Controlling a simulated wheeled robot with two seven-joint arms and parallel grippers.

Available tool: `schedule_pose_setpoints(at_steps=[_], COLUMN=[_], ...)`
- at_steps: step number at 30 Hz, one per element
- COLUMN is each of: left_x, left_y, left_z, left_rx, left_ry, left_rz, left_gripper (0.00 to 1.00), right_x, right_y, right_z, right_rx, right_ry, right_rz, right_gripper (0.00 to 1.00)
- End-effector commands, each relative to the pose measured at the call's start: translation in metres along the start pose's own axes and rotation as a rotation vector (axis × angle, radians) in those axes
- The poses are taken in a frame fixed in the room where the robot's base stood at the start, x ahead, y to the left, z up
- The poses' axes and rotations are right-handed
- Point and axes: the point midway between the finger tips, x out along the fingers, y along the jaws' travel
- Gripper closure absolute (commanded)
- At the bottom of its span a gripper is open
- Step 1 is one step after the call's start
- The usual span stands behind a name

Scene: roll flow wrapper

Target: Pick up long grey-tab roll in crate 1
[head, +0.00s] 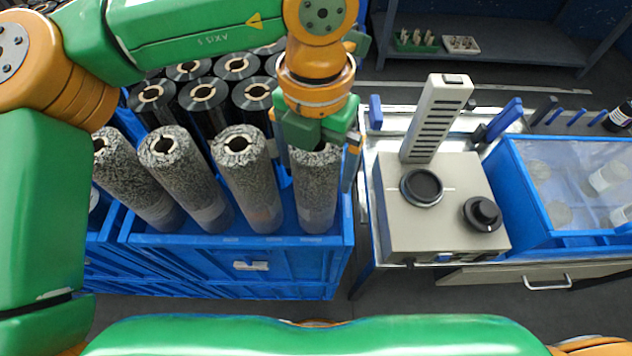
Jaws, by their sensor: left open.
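A blue crate (240,243) on the left holds several long upright rolls. Its front row has speckled grey rolls, among them a left one (180,170), a middle one (250,180) and the rightmost one (316,195). My left gripper (318,140) points down at the top of the rightmost speckled roll, with its open fingers at the two sides of the roll's upper end. The gripper hides this roll's core and tab. I cannot tell the tab colours or read a crate number. My right gripper is out of view.
Black rolls (203,92) stand close behind the front row. Right of the crate, a bench carries a beige machine (440,230) with a tall slotted column (437,115). A blue bin (535,215) with clear liner stands further right.

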Motion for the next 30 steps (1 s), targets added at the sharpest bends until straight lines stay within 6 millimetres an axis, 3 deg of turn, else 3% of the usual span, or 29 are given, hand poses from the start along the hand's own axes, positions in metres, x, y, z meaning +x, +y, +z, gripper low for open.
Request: schedule_pose_setpoints(at_steps=[1,11,23,30], left_x=[0.0,-0.001,-0.005,-0.029], left_y=[0.0,0.0,0.0,0.004], left_z=[0.0,0.0,0.0,0.0], left_rx=[0.0,0.001,0.001,0.007], left_ry=[0.0,-0.001,-0.002,-0.003], left_rz=[0.0,0.0,0.0,0.0], left_gripper=[0.08,0.97,1.0,1.0], right_x=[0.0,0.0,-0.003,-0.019], right_y=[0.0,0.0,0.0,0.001], right_z=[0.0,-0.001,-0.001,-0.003], right_rx=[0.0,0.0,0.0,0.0], right_ry=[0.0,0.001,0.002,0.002], right_rz=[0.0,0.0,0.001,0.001], right_gripper=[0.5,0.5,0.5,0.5])
